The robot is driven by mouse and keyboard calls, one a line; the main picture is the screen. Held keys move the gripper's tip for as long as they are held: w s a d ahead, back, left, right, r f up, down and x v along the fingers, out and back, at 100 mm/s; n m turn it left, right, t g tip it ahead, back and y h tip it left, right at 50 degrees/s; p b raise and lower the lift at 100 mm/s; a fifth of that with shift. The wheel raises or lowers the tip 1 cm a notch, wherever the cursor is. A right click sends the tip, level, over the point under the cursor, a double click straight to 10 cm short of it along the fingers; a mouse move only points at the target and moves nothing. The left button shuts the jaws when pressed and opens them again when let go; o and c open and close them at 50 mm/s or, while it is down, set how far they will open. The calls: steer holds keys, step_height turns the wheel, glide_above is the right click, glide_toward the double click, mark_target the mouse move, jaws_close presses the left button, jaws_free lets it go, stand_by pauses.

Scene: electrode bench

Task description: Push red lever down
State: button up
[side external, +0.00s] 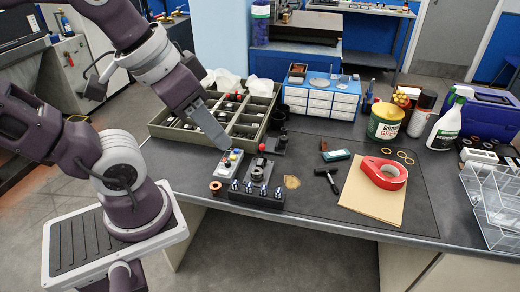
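In the side external view, a small light-coloured box (227,167) with red, yellow and blue parts on top stands near the front left of the bench mat. Contact cannot be told. The fingers are seen from the side, so any gap between them is hidden.
A black block with silver posts (256,194) stands close right of the box, and a copper spool (215,188) at its left. A compartment tray (185,127) lies behind.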

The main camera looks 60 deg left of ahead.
steer(key=w+n, duration=0.1)
steer(key=w, duration=0.1)
steer(key=w+a+n+g, duration=0.1)
steer(key=w+n, duration=0.1)
steer(key=w+n+h, duration=0.1)
steer(key=w+n, duration=0.1)
steer(key=shift+a+f+g, duration=0.2)
steer(key=shift+a+g, duration=0.1)
steer(key=shift+a, duration=0.1)
jaws_close()
steer(key=w+a+f+n+h, duration=0.2)
steer(key=w+a+f+n, duration=0.3)
steer(key=w+a+n, duration=0.6)
steer(key=s+a+f+n, duration=0.1)
steer(key=a+f+n, duration=0.5)
steer(key=a, duration=0.3)
steer(key=s+a+f+n+t, duration=0.1)
steer(key=a+f+n, duration=0.5)
steer(key=a, duration=0.4)
steer(key=shift+a+f, duration=0.15)
steer(key=shift+f, duration=0.35)
